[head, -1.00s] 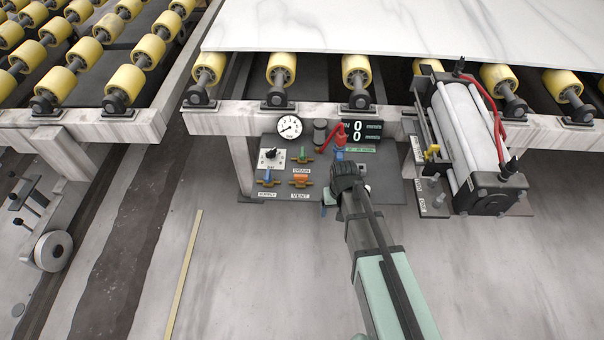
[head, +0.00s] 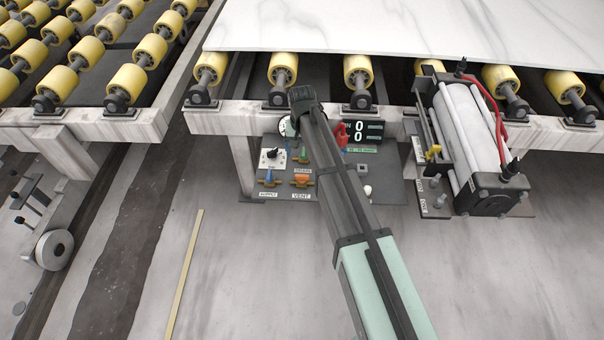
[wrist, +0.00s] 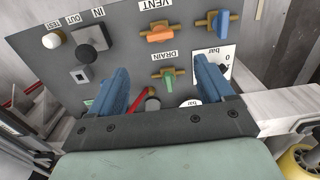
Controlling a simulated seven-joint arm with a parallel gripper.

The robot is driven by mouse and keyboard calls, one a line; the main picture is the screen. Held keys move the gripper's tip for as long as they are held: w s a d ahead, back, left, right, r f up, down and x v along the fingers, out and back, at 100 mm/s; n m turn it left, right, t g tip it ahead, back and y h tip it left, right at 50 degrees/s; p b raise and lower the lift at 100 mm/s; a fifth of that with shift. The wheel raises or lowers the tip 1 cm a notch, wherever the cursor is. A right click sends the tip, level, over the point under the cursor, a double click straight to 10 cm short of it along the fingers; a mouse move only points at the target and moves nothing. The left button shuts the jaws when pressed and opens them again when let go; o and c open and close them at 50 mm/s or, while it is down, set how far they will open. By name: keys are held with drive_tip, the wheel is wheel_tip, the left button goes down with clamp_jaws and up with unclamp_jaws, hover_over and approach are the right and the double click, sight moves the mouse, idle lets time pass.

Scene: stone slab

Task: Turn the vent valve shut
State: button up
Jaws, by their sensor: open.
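The vent valve (head: 302,180) is an orange handle on a brass body, low on the grey panel by the VENT label. In the wrist view the vent valve (wrist: 160,34) shows upside down at the top centre, its handle lying roughly along its brass pipe. My gripper (wrist: 163,82) is open and empty, its two blue fingers wide apart over the panel. It is apart from the vent valve. The green drain valve (wrist: 169,78) shows between the fingers.
The blue supply valve (wrist: 221,22) is beside the vent valve. A red lever (head: 341,134) and a digital display (head: 363,130) are at the panel's right. A cylinder unit (head: 468,130) stands further right. Rollers and a beam (head: 225,121) run behind the panel.

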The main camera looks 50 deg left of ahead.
sight(302, 175)
wheel_tip(302, 175, down, 13)
drive_tip(key=shift+f, duration=0.15)
idle(0.4)
drive_tip(key=c, duration=1)
